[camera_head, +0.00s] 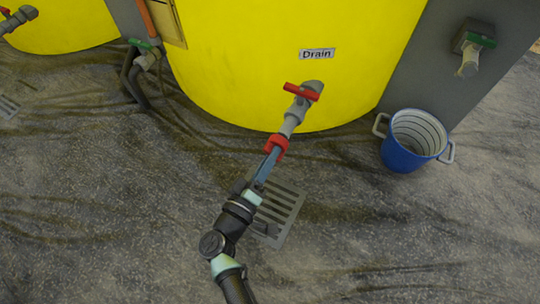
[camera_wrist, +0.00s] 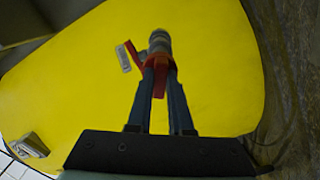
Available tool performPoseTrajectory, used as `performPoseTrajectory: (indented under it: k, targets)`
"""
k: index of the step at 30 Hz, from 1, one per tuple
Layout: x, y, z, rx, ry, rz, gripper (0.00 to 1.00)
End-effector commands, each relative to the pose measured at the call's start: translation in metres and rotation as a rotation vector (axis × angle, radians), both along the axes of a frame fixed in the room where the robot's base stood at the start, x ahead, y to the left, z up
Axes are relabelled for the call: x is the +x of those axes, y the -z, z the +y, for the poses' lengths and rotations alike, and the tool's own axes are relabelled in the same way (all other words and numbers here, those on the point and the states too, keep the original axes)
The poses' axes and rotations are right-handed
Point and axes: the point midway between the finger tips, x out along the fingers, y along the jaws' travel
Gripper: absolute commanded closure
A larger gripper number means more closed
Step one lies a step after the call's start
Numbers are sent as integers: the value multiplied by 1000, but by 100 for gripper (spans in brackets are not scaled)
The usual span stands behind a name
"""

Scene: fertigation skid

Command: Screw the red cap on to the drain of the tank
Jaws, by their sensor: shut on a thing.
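The yellow tank (camera_head: 250,60) carries a "Drain" label (camera_head: 317,54). Below the label is the grey drain pipe (camera_head: 291,122) with a red valve handle (camera_head: 302,91). The red cap (camera_head: 276,146) is at the lower end of the drain pipe, in line with it; whether it is threaded on cannot be told. My gripper (camera_head: 272,157) is shut on the red cap. In the wrist view, the two fingers of my gripper (camera_wrist: 160,68) reach up to the red cap (camera_wrist: 160,82), with the grey drain fitting (camera_wrist: 159,42) just beyond; the fingers hide part of the cap.
A blue bucket (camera_head: 402,158) with grey handles stands on the floor at right. A floor grate (camera_head: 282,215) lies beneath my arm. Another valve with a green handle (camera_head: 480,40) is on the grey wall at right. The floor in front is otherwise clear.

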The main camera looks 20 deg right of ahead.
Motion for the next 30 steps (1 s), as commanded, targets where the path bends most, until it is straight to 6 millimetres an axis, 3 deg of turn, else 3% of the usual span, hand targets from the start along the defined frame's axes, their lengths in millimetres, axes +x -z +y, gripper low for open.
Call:
performPoseTrajectory:
  k: [30]
  targets:
    - [3,-1,-4,-1,1,-1,100]
